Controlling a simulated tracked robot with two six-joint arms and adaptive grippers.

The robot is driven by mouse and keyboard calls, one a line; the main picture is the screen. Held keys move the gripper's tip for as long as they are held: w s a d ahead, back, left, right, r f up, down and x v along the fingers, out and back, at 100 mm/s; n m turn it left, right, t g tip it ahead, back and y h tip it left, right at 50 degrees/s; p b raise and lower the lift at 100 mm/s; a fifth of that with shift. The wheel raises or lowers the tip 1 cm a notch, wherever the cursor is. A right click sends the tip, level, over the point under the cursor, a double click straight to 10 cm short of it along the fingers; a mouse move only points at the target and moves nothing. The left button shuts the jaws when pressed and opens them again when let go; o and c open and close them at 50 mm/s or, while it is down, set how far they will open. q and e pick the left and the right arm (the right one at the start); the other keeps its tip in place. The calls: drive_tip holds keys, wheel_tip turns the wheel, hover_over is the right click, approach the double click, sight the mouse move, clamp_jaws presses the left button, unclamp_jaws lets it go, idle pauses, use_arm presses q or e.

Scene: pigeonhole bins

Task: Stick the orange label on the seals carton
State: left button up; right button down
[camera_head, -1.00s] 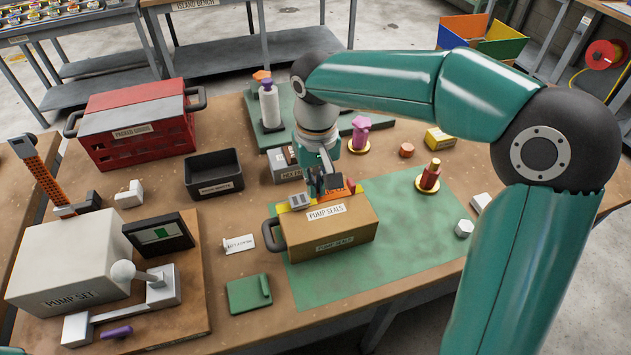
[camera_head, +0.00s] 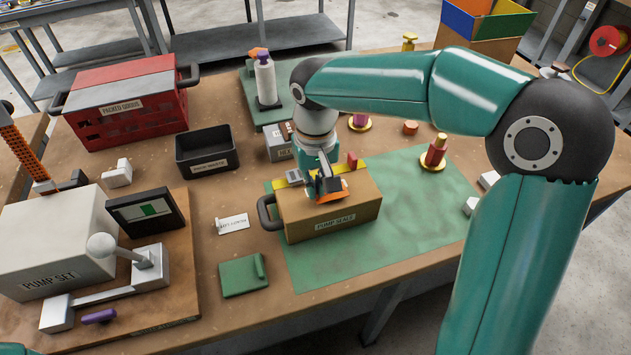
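The seals carton (camera_head: 358,208) is a brown box with a dark handle on its left end and a "PUMP SEALS" plate on its front. It stands on the green mat near the table's front edge. My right gripper (camera_head: 328,189) is directly above the carton's top, pointing down. Its fingers look closed on the orange label (camera_head: 333,197), which lies tilted at the carton's top front edge. I cannot tell whether the label touches the carton. The gripper hides part of the carton's top. My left gripper is not in view.
A black bin (camera_head: 222,166), a red crate (camera_head: 100,130) and a grey "PUMP SET" box (camera_head: 45,245) stand to the left. A red pin on a gold base (camera_head: 435,155) stands right.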

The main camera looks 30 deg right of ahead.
drive_tip(key=shift+f+b, duration=0.35)
drive_tip(key=shift+f, duration=0.4)
idle(1.2)
drive_tip(key=c, duration=1.2)
unclamp_jaws()
drive_tip(key=shift+c, duration=0.2)
wheel_tip(320, 180, up, 12)
